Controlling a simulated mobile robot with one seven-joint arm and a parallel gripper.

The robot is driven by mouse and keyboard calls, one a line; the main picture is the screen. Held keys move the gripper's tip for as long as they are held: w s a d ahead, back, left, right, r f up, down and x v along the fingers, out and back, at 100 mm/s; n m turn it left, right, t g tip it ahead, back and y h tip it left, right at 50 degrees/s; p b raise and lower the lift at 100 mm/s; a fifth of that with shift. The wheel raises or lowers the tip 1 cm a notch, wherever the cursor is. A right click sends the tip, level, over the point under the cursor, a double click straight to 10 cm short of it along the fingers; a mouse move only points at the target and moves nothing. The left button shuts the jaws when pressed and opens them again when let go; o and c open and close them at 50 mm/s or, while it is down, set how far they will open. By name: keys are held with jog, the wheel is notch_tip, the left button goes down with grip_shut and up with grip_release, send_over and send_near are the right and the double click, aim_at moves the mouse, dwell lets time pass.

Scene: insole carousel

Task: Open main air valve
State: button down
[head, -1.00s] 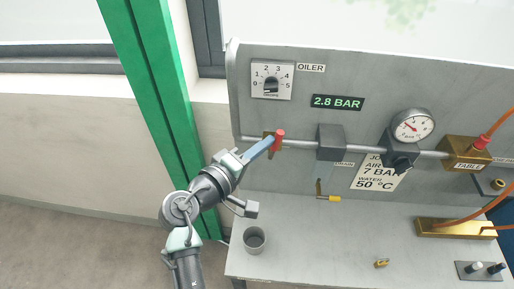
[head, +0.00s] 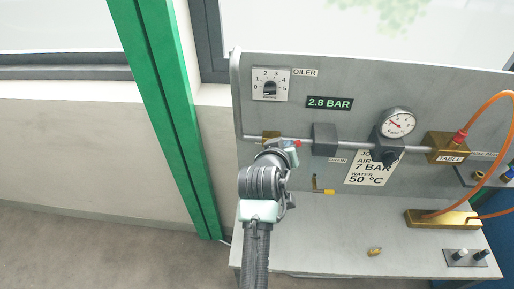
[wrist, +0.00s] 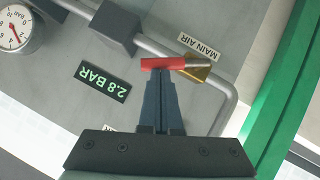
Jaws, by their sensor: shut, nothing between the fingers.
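The main air valve is a brass body (wrist: 200,72) on a grey pipe, under a MAIN AIR label in the wrist view. Its red lever (wrist: 162,64) lies at a shallow angle to the pipe. In the head view, the lever's red end (head: 297,143) shows to the right of the brass body (head: 270,136). My gripper (wrist: 161,82) is shut with nothing between its fingers. Its tips are at the side of the red lever; whether they touch cannot be told. In the head view my wrist hides most of the fingers.
A pressure gauge (head: 398,123), a grey block (head: 325,139) and a brass TABLE valve (head: 447,147) sit along the pipe. The display (head: 329,103) reads 2.8 BAR. Below are a yellow-handled drain valve (head: 324,190) and a bench (head: 330,240) with a small brass piece (head: 375,252).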

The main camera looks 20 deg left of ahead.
jog(key=shift+w+d+f+m+g+y+b, duration=0.15)
jog(key=shift+d+f+m+g+y, duration=0.05)
jog(key=shift+d+f+m+y, duration=0.3)
jog(key=shift+w+d+f+m+g+y+b, duration=0.2)
jog(key=shift+d+f+m+y, duration=0.2)
jog(key=shift+f+m+y, duration=0.15)
jog(key=shift+d, duration=0.1)
